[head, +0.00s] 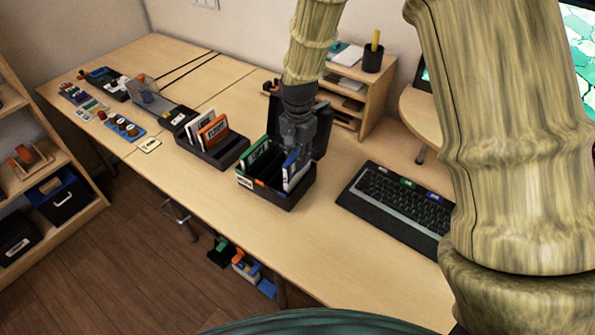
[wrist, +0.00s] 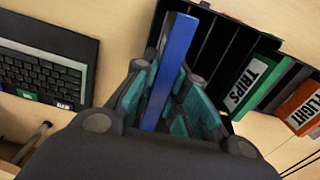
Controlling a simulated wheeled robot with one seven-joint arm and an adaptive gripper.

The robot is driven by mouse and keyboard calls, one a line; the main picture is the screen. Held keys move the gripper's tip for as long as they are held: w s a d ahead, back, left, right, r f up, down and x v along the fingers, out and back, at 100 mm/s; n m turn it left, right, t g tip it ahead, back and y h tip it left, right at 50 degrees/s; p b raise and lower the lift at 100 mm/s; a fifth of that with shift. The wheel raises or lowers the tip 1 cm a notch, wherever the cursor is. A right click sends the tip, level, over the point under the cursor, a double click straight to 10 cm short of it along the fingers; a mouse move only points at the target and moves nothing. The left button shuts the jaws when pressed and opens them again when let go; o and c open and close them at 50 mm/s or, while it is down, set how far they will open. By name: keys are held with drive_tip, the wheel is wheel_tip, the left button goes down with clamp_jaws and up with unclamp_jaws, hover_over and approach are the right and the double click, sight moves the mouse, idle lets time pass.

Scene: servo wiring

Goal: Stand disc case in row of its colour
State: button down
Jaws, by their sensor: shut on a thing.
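My gripper (head: 300,152) is shut on a blue disc case (wrist: 170,70), held edge-on between its teal-padded fingers in the wrist view. In the head view the case (head: 293,174) shows a pale face at the right part of a black slotted box (head: 262,197). Its lower edge is hidden, so I cannot tell whether it touches the box floor. A green case (head: 252,153) stands in the left part of the box; in the wrist view it is labelled TRIPS (wrist: 248,85). Dark dividers with empty slots lie between them.
A second black holder (head: 215,155) left of the box carries white (head: 201,128) and orange (head: 213,132) cases. A keyboard (head: 400,205) lies to the right. A small wooden shelf (head: 365,88) with a pen cup stands behind. Table before the box is clear.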

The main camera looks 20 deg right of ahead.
drive_tip(key=shift+s+f+p, duration=0.1)
drive_tip(key=shift+f+p, duration=0.35)
drive_tip(key=shift+f, duration=2.25)
drive_tip(key=shift+f, duration=0.15)
drive_tip(key=c, duration=1.5)
unclamp_jaws()
drive_tip(key=shift+o, duration=0.2)
drive_tip(key=shift+r+b, duration=1.1)
drive_tip(key=shift+r, duration=5.05)
